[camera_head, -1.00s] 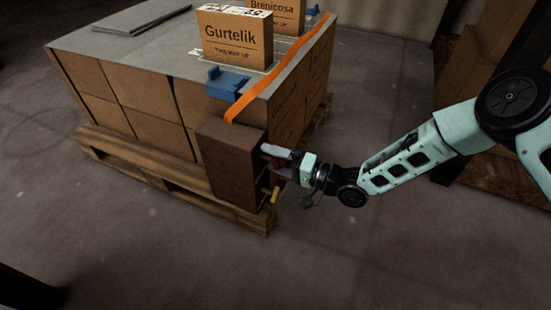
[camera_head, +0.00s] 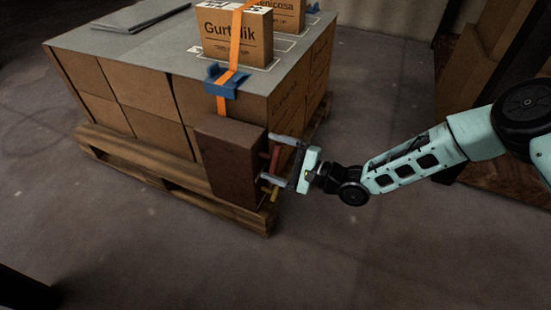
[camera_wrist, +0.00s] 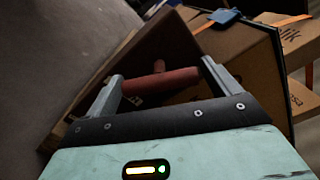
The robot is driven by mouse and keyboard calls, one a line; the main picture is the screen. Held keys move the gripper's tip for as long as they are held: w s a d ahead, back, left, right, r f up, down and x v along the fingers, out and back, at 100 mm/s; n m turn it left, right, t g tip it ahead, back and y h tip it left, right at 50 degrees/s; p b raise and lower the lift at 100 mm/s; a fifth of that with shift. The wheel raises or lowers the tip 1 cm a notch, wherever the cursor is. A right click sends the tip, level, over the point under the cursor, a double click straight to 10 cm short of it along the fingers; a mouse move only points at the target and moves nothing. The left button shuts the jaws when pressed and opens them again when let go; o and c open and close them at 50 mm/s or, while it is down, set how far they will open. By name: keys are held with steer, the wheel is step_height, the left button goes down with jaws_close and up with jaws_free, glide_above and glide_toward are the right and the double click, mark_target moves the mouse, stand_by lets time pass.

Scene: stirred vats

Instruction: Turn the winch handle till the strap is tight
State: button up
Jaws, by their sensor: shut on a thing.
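The winch is a brown box (camera_head: 228,165) at the near right corner of the pallet load. Its red handle (camera_head: 275,158) sticks out on the right side. My gripper (camera_head: 269,157) is shut on the handle, one finger above it and one below. In the wrist view the red bar (camera_wrist: 160,82) spans between the two fingers of my gripper (camera_wrist: 163,70). The orange strap (camera_head: 236,45) runs up from the winch, through a blue edge guard (camera_head: 232,90) and over the Gurtelik carton (camera_head: 255,38). It looks straight there; its far part is hidden.
Stacked cartons (camera_head: 148,107) with a grey top sheet (camera_head: 120,45) stand on a wooden pallet (camera_head: 175,182). A yellow piece (camera_head: 270,192) shows below the handle. Another carton stack (camera_head: 468,70) stands at the right.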

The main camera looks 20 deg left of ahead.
steer(key=shift+d+f+m, duration=0.1)
steer(key=shift+m, duration=0.3)
steer(key=o, duration=0.7)
steer(key=shift+o, duration=0.2)
steer(key=s+d+p, duration=0.1)
steer(key=d+p, duration=0.4)
steer(key=d, duration=1.2)
steer(key=shift+s+d, duration=0.2)
